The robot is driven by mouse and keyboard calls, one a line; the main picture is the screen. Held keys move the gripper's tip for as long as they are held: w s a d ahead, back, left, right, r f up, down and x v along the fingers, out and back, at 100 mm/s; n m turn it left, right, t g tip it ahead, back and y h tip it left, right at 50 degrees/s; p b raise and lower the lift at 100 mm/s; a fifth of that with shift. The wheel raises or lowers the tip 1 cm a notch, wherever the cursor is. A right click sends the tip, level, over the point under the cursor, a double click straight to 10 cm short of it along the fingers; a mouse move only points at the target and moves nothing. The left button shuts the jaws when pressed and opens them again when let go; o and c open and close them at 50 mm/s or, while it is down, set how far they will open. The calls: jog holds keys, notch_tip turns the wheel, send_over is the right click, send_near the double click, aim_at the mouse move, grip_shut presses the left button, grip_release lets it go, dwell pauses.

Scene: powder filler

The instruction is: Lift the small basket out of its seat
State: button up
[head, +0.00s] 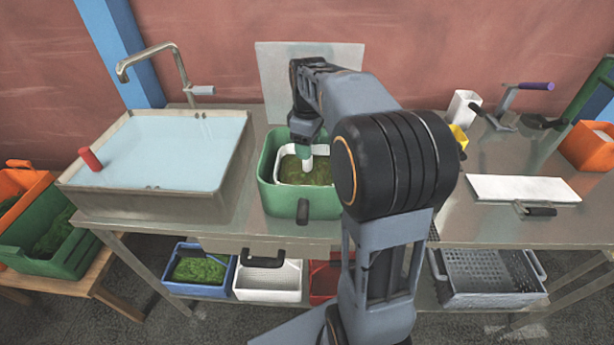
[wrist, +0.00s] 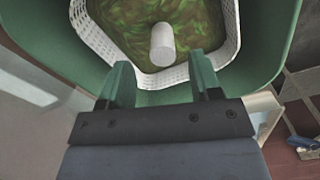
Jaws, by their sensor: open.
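The small basket (head: 281,164) is white and sits inside a green tub (head: 268,199) in the head view, holding green leafy stuff. In the wrist view the basket (wrist: 98,40) shows perforated white walls, and a pale upright cylinder (wrist: 162,45) stands in its contents near the close wall. My gripper (head: 304,148) is over the basket. In the wrist view my gripper (wrist: 160,75) is open, with its two green fingers apart at the basket's near edge and the cylinder beyond them, between their lines. I cannot tell whether the fingers touch the basket. My arm hides the tub's right side.
A metal sink (head: 150,190) of water with a red cylinder (head: 90,159) stands left of the tub. A white board (head: 522,189) lies on the counter at right. A grey panel (head: 275,85) stands behind. Several bins sit on the lower shelf.

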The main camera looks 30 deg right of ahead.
aim_at(307, 163)
jog(key=shift+a+f, duration=0.15)
jog(key=shift+f, duration=2.9)
jog(key=c, duration=1)
jog(key=shift+r, duration=0.15)
